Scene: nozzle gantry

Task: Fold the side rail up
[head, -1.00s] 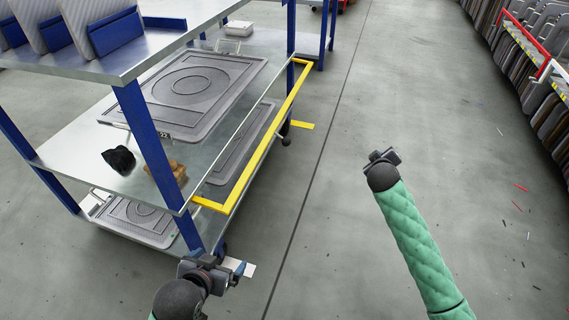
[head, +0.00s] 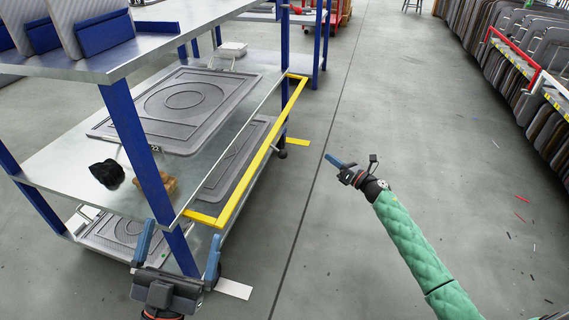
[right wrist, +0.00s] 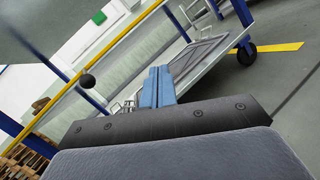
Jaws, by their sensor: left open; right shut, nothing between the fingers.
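The yellow side rail (head: 263,153) is a long U-shaped frame along the right side of the shelf cart. It stands out from the edge of the middle shelf, with a gap between. My left gripper (head: 180,243) is open and empty, low by the cart's near corner post and below the rail's near end. My right gripper (head: 329,157) is shut and empty over the floor, right of the rail and apart from it. In the right wrist view its blue fingers (right wrist: 157,88) are together, and the rail (right wrist: 108,55) crosses the upper left behind them.
The cart's middle shelf (head: 75,160) holds a grey panel (head: 185,105), a black item (head: 107,173) and a brown block (head: 165,185). A blue post (head: 138,150) stands at the near corner.

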